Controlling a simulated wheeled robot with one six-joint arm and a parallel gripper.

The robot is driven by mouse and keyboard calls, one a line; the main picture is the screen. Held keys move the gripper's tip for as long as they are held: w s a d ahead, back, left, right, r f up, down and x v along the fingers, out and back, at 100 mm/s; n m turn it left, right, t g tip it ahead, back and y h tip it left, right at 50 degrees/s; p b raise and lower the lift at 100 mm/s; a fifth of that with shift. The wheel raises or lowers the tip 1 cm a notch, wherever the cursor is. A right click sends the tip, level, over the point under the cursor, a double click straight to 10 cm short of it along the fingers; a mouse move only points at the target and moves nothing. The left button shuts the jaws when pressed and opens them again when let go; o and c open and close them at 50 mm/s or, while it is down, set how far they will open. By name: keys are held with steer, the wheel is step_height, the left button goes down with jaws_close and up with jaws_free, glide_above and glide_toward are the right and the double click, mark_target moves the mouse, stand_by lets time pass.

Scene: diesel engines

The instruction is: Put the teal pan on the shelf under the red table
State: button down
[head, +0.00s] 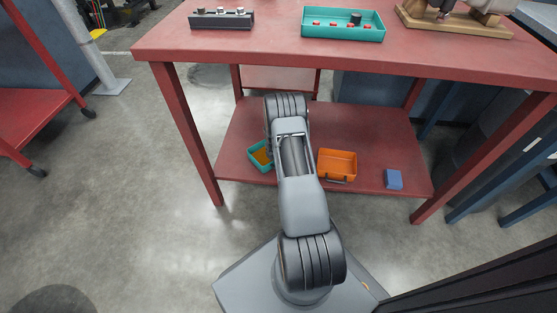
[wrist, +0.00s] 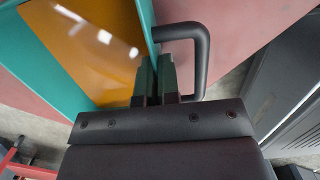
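The teal pan (head: 259,157) shows in the head view at the left part of the lower shelf (head: 375,135) under the red table (head: 350,55), partly hidden behind my arm. In the wrist view the teal pan (wrist: 105,12) holds shiny amber liquid and has a black bar handle on its right side. My gripper (wrist: 158,78) is at the pan's handle-side wall, its fingers close together with the wall between them. The fingertips are hidden in the head view. I cannot tell whether the pan's base touches the shelf.
An orange bin (head: 337,162) sits just right of my arm on the shelf, and a blue block (head: 393,179) farther right. A teal tray (head: 343,26) with red pieces and a grey block (head: 221,20) stand on the tabletop. Red table legs flank the shelf.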

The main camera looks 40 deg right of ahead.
steer(key=shift+r, duration=0.1)
steer(key=c, duration=1.4)
jaws_free()
steer(key=shift+o, duration=0.2)
steer(key=shift+a+r+p, duration=0.25)
steer(key=shift+r+p, duration=0.6)
steer(key=shift+r, duration=1.05)
steer(key=shift+a+r+p, duration=0.2)
steer(key=shift+r+p, duration=0.6)
steer(key=shift+r, duration=1.05)
